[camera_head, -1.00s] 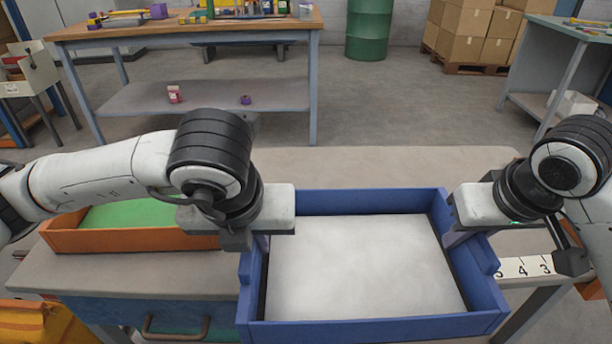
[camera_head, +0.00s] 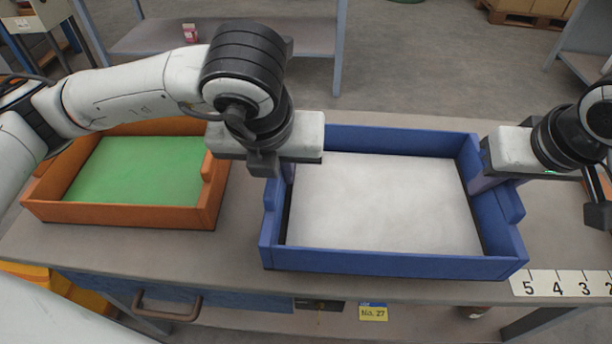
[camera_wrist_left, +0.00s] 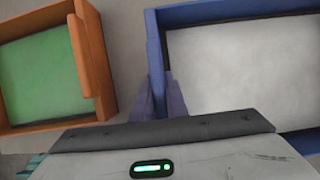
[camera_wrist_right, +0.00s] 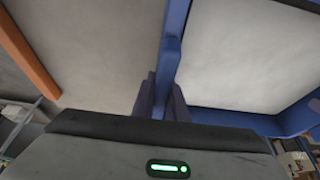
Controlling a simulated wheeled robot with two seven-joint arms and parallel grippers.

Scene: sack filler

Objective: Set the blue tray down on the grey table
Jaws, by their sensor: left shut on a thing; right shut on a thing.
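The blue tray (camera_head: 395,265) has a pale, flat white inside and is level over the grey table (camera_head: 130,262). Its front wall is inside the table's front edge. I cannot tell whether its underside touches the top. My left gripper (camera_head: 284,176) is shut on the tray's left wall; the wall also shows between its fingers in the left wrist view (camera_wrist_left: 157,85). My right gripper (camera_head: 484,182) is shut on the right wall, also seen in the right wrist view (camera_wrist_right: 165,90). The fingertips are partly hidden by the wall and wrists.
An orange tray (camera_head: 130,215) with a green inside stands on the table to the left, with a gap between it and the blue tray. A numbered white strip (camera_head: 565,283) lies at the front right.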

